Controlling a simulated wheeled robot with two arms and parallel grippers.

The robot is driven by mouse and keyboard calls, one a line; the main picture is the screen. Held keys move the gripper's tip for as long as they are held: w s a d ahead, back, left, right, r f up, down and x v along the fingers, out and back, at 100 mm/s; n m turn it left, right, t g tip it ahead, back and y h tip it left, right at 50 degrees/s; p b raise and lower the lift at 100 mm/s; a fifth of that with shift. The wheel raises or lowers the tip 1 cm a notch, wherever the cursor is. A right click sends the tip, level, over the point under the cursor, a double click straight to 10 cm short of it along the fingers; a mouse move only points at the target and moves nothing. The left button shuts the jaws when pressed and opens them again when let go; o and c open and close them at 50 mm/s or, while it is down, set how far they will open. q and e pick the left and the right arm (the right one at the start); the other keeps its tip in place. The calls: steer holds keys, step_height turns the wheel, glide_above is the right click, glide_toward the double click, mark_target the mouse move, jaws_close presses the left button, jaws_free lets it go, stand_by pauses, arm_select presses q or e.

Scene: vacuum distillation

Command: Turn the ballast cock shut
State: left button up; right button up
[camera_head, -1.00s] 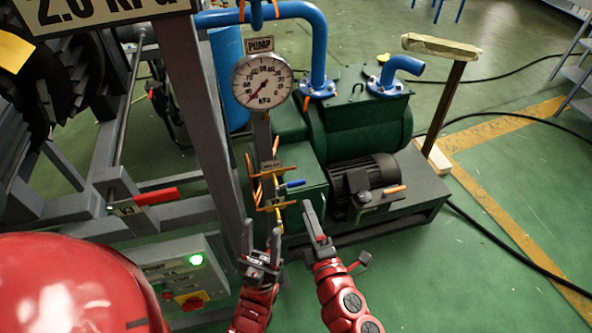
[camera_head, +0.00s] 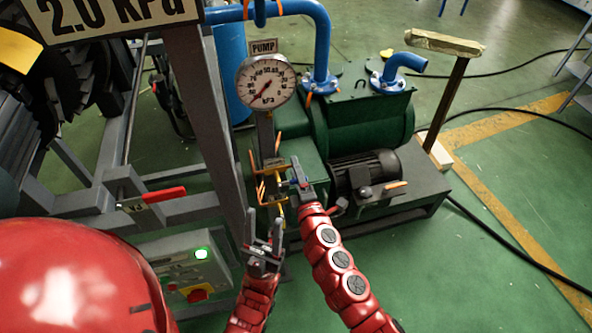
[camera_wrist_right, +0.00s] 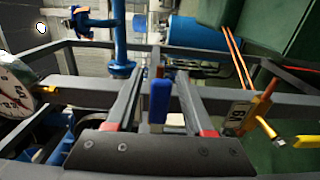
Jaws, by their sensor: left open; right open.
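A blue lever handle (camera_wrist_right: 160,101) shows in the right wrist view between the two fingers of my right gripper (camera_wrist_right: 168,72). It looks like the cock's handle, but I cannot read a tag that names it. The fingers stand apart on either side of it, and I cannot tell whether either touches it. In the head view my right gripper (camera_head: 298,172) is at the valve stand below the pump gauge and mostly hides the handle. My left gripper (camera_head: 263,222) is open and empty, lower and to the left, in front of the stand.
The round pump gauge (camera_head: 266,82) is above the valve stand. The green pump (camera_head: 362,122) and dark motor (camera_head: 366,174) stand behind and to the right. A grey frame with a red lever (camera_head: 165,195) and a control box (camera_head: 190,262) are on the left.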

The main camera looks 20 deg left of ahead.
jaws_close()
stand_by(1.4)
